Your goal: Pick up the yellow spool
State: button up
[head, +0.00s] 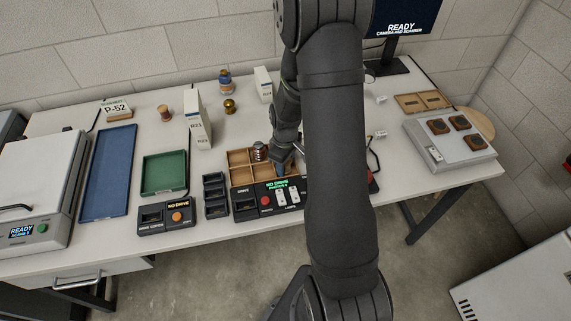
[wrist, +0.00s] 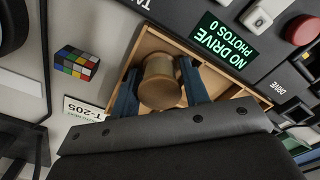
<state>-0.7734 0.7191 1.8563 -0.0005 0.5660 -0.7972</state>
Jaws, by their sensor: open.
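In the wrist view a tan-yellow spool (wrist: 160,82) stands in a compartment of the wooden tray (wrist: 222,80). It is the only spool in this view, and its shade looks more tan than bright yellow. My gripper (wrist: 162,84) is open, with one blue finger on each side of the spool. I cannot tell whether either finger touches it. In the head view my gripper (head: 283,167) is down at the right part of the wooden tray (head: 241,174). My arm and gripper hide most of the spool there.
A silver-and-red object (head: 259,151) stands in another tray compartment. The black console (head: 240,208) borders the tray in front. A puzzle cube (wrist: 77,62) and a T-205 card (wrist: 84,108) lie beside the tray. A white box (head: 197,118) stands behind, left; a green tray (head: 164,172) lies left.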

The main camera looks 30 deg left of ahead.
jog(key=shift+c, duration=0.3)
jog(key=c, duration=0.5)
jog(key=shift+c, duration=0.3)
